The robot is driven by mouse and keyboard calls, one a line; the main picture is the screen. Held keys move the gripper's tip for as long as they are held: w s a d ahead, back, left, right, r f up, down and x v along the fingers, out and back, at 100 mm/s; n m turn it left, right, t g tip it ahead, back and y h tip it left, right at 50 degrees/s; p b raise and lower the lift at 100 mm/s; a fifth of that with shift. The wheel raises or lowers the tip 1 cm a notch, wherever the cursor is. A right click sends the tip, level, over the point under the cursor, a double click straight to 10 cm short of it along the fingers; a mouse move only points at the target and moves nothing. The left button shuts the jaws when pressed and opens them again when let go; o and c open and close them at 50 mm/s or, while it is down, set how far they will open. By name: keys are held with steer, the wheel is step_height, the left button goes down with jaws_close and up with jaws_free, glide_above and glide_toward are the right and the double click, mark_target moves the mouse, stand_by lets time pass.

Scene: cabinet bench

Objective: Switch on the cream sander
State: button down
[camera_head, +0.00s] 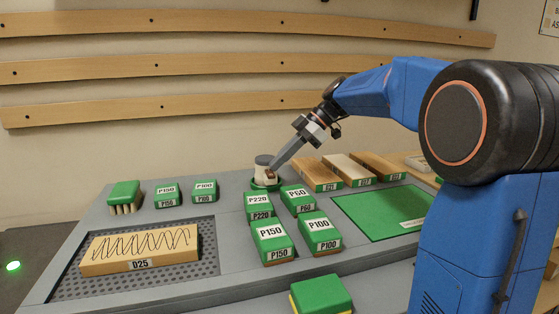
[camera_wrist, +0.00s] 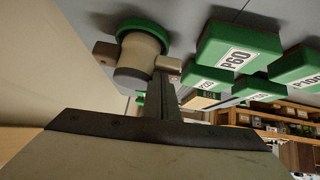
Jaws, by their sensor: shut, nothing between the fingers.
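The cream sander (camera_head: 263,176) stands upright at the back middle of the grey bench, with a grey top and a green base. It also shows in the wrist view (camera_wrist: 138,52), where the picture is upside down. A small brown block (camera_wrist: 169,65) sticks out of its side, right by my fingertips. My gripper (camera_head: 274,166) is shut and empty, reaching down from the upper right to the sander's near side. In the wrist view the closed fingers (camera_wrist: 160,82) end at that block; I cannot tell whether they touch it. The fingertips partly hide the block.
Green sanding blocks, such as P220 (camera_head: 259,204) and P60 (camera_head: 298,198), stand in front of the sander. Wooden boards (camera_head: 318,172) lie to its right, beside a green mat (camera_head: 385,210). A marked board, D25 (camera_head: 140,249), lies on a perforated plate at left. A green brush (camera_head: 124,194) stands behind it.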

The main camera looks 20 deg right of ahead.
steer(key=shift+w+f, duration=0.35)
steer(key=shift+f, duration=0.15)
steer(key=shift+s, duration=0.75)
steer(key=shift+r, duration=0.25)
